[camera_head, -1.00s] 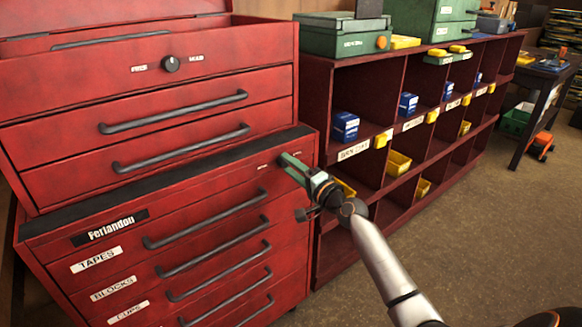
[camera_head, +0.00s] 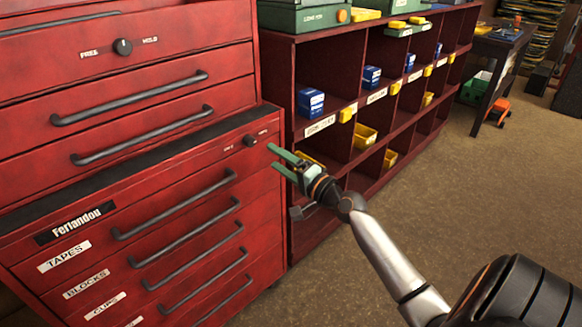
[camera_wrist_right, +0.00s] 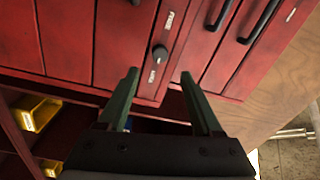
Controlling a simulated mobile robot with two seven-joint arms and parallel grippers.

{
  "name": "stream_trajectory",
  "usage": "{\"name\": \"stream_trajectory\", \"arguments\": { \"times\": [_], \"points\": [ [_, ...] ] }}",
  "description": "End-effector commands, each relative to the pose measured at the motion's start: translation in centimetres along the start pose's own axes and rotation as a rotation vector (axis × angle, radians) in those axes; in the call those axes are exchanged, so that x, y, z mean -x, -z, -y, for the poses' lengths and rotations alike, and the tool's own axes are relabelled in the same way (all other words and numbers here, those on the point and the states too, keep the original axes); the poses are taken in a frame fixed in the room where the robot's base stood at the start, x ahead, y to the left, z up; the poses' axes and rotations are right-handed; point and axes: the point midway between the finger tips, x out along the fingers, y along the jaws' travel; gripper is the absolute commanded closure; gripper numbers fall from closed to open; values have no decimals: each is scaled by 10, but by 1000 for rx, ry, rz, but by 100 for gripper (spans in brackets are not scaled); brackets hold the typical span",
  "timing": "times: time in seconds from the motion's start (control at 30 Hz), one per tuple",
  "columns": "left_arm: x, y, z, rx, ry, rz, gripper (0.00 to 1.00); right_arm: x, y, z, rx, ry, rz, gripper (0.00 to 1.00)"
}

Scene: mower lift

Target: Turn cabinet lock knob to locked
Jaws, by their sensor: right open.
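The red tool cabinet's lower section carries a small dark round knob (camera_head: 250,141) at the upper right of its front, between two small white labels too blurred to read. The knob also shows in the right wrist view (camera_wrist_right: 160,52), just beyond the fingertips; its setting is unclear. My right gripper (camera_head: 271,156) is open and empty, right of the knob and apart from it, its green fingers pointing toward the cabinet. In the wrist view the gripper (camera_wrist_right: 158,76) has its fingers spread, one to each side below the knob. My left gripper is not in view.
A second knob (camera_head: 122,46) sits between two labels on the upper chest. Dark drawer handles (camera_head: 175,204) stick out of the cabinet front. A red shelf unit (camera_head: 330,170) with blue boxes and yellow bins stands to the right. The floor right of it is open.

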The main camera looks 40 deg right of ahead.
Motion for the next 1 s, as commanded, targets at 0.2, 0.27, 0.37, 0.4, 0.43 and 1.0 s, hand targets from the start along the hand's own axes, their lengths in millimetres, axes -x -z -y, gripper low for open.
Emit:
{"name": "stream_trajectory", "arguments": {
  "times": [0.2, 0.27, 0.37, 0.4, 0.43, 1.0],
  "points": [
    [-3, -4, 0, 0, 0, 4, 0, 32, 0, -2, -1, -2, 0, 34],
    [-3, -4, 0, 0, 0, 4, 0, 37, 0, -1, -1, 0, -1, 34],
    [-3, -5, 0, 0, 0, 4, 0, 42, 0, -1, -1, 0, 0, 34],
    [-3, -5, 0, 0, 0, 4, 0, 44, 0, 0, -1, 0, 0, 34],
    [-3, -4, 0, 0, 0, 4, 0, 44, 0, 0, -1, 1, 0, 34],
    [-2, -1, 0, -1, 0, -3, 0, 45, -1, -1, 1, -1, 1, 34]
  ]
}}
